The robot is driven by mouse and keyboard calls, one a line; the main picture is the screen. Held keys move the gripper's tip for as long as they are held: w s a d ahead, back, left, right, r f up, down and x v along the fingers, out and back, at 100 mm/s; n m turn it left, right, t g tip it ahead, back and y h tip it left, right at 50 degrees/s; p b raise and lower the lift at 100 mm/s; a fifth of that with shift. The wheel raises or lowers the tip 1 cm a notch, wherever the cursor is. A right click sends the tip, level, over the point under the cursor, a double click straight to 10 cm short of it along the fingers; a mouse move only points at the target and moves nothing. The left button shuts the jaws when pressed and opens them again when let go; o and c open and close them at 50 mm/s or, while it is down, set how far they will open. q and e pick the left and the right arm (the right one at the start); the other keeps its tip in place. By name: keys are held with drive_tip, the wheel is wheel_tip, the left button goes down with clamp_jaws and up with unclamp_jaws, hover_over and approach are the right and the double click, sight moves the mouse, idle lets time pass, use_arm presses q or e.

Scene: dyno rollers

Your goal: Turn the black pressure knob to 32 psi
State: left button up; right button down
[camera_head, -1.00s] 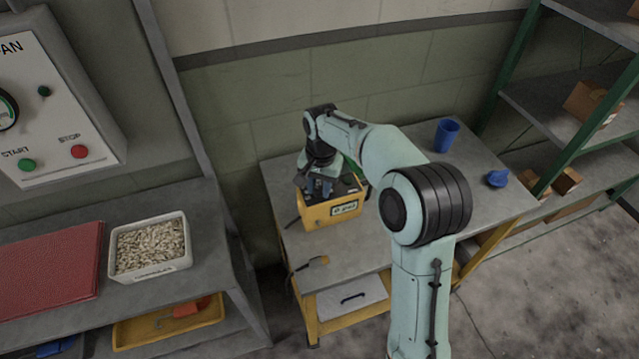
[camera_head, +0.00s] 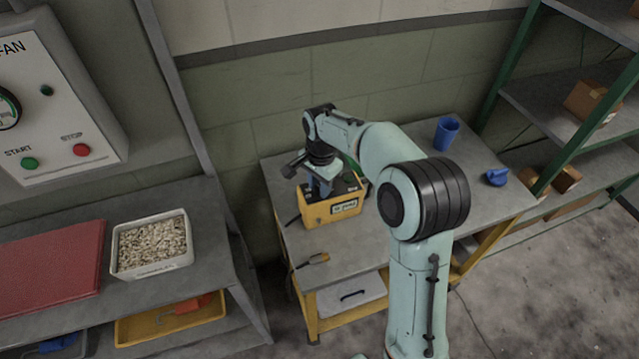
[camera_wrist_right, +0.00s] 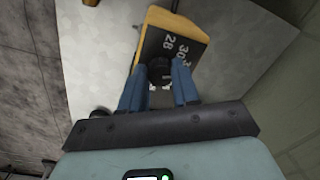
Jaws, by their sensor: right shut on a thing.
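The black pressure knob (camera_wrist_right: 159,70) sits on the dark top panel of a yellow box (camera_head: 318,213), which stands on the grey workbench. My right gripper (camera_wrist_right: 158,84) is shut on the knob, with one blue finger on either side of it. In the right wrist view the panel shows the white numbers 28 and 30 beyond the knob, and part of a further mark at the right. I cannot read which value the knob points to. In the head view the right gripper (camera_head: 324,187) covers the knob from above. My left gripper is not in view.
A blue cup (camera_head: 446,133) and a small blue object (camera_head: 496,177) stand on the workbench (camera_head: 400,275) at the right. A tray of pale pieces (camera_head: 150,247) is on the left bench.

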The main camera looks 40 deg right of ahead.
drive_tip(key=c, duration=0.8)
unclamp_jaws()
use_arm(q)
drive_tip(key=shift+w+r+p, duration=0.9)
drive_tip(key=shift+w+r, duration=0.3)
use_arm(e)
wheel_tip(320, 180, up, 13)
drive_tip(key=shift+s+r, duration=0.2)
